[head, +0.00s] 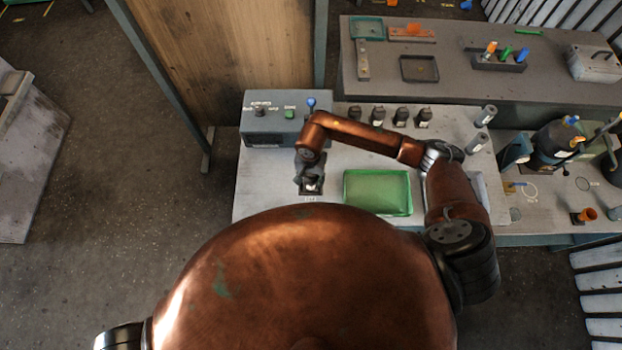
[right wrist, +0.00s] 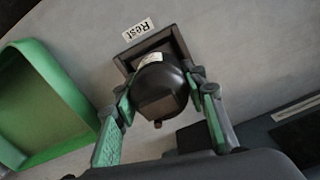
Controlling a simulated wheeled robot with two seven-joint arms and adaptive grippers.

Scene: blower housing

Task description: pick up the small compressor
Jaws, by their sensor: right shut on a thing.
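The small compressor (right wrist: 158,82) is dark and rounded, with a pale label on its side. In the right wrist view it sits in or just over a square dark holder (right wrist: 180,42) beside a printed "Rest" label. My right gripper (head: 310,178) reaches down over that spot near the bench's left front. In the right wrist view its green-padded fingers (right wrist: 160,94) are shut on the compressor, one on each side. In the head view the gripper hides most of it. I cannot tell whether it is lifted clear of the holder. My left gripper is out of view.
A green tray (head: 378,210) lies right of the right gripper. A grey control box (head: 262,133) with buttons and a blue-topped lever stands behind. Several small dark units (head: 378,116) line the bench's back. Bare bench (head: 262,185) lies to the left.

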